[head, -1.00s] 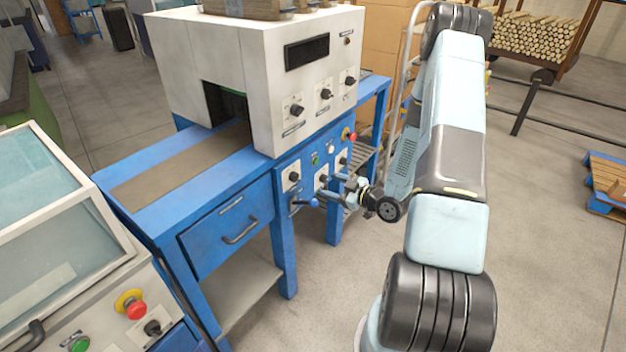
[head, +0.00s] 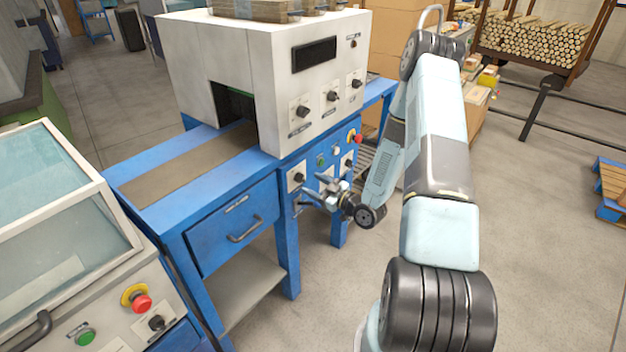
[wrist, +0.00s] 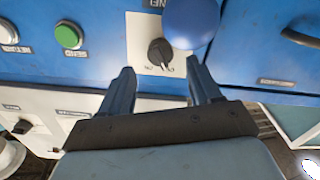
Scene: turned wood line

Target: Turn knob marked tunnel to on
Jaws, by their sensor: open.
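In the wrist view, a black knob (wrist: 160,52) on a white plate sits on the blue panel, seen upside down. Its plate label is cut off and I cannot read it surely. It appears to be the lower-left knob (head: 299,177) in the head view. My gripper (wrist: 160,70) is open and empty. Its fingertips lie left and right of the knob in the wrist picture, apparently short of it; I cannot tell any contact. In the head view my gripper (head: 320,193) is in front of the lower panel and partly hides the other lower knob plates.
A green button (wrist: 69,36) is to the left. The drawer handle (head: 245,231) sticks out left of the panel. The white housing (head: 222,62) above carries several more knobs. Floor to the right is open.

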